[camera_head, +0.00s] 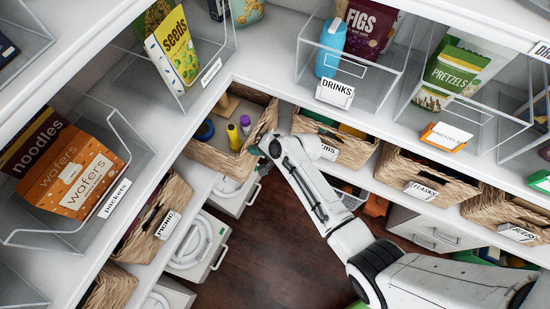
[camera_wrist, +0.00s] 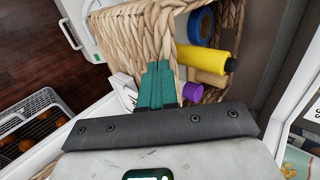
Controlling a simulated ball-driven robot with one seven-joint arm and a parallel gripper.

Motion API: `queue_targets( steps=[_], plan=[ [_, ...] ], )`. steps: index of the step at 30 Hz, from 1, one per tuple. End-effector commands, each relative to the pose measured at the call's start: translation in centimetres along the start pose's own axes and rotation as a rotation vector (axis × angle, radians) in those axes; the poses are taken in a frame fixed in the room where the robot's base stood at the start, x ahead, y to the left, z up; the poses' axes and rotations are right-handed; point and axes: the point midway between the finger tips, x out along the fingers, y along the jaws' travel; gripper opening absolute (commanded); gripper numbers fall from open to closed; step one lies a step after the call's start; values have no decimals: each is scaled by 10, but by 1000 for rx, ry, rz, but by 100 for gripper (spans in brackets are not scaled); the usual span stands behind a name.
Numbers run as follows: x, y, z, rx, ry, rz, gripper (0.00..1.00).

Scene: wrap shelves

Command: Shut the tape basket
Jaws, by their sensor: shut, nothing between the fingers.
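The woven basket (camera_head: 222,160) with tape rolls sits in the shelf corner and appears drawn out past the shelf edge, its top uncovered. It holds a dark blue roll (camera_head: 205,130), a yellow cylinder (camera_head: 234,137) and a purple-topped item (camera_head: 245,121). My gripper (camera_head: 259,168) is at the basket's front right side. In the wrist view, my gripper's teal fingers (camera_wrist: 157,84) are shut and empty, with their tips against or very near the woven wall (camera_wrist: 133,36). Contact is unclear. The yellow cylinder (camera_wrist: 203,56) and blue roll (camera_wrist: 201,25) show beside them. The basket's label is not readable.
Clear bins (camera_head: 345,62) sit on the shelf above. White drawers (camera_head: 200,245) are below. Dark wooden floor (camera_head: 265,245) is open beneath my arm.

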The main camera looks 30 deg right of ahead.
Motion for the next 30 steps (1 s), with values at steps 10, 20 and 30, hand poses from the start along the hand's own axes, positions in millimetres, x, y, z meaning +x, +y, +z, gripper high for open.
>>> queue_targets(
  steps=[10,20,30],
  plan=[
    [53,-44,0,-1,-1,-3,0],
    [95,-83,1,-1,-2,-3,0],
    [118,-107,0,0,-1,-1,0]
  ],
)
